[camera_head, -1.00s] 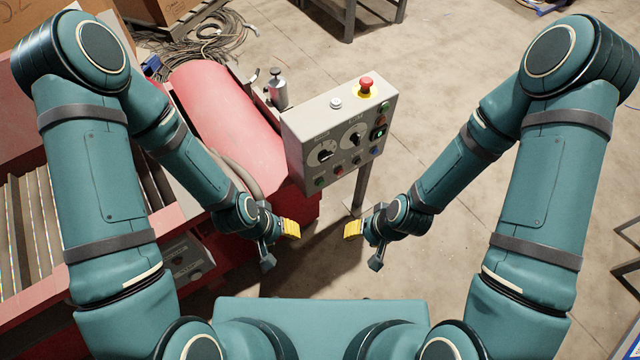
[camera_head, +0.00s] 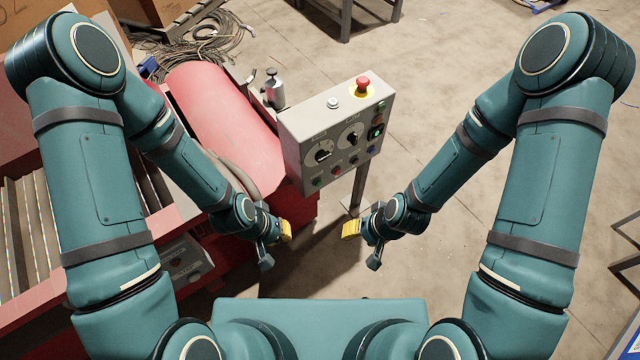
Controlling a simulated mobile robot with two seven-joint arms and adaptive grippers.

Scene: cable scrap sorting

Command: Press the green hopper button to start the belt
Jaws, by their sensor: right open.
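A grey control box (camera_head: 330,138) stands on a post ahead of me. A green button (camera_head: 317,183) sits at the lower left of its front. A lit green switch (camera_head: 377,132) is at the right side. I cannot read which one is labelled hopper. My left gripper (camera_head: 286,232), with yellow fingertips, hangs below and left of the box, touching nothing. Its finger gap is not clear. My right gripper (camera_head: 350,230), also yellow-tipped, is open and empty below the box, apart from it.
A red emergency stop (camera_head: 362,86) and a white button (camera_head: 333,103) are on the box top. Two black dials (camera_head: 322,156) are on its front. A red machine with a drum (camera_head: 222,120) fills the left. Cables (camera_head: 205,45) lie behind.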

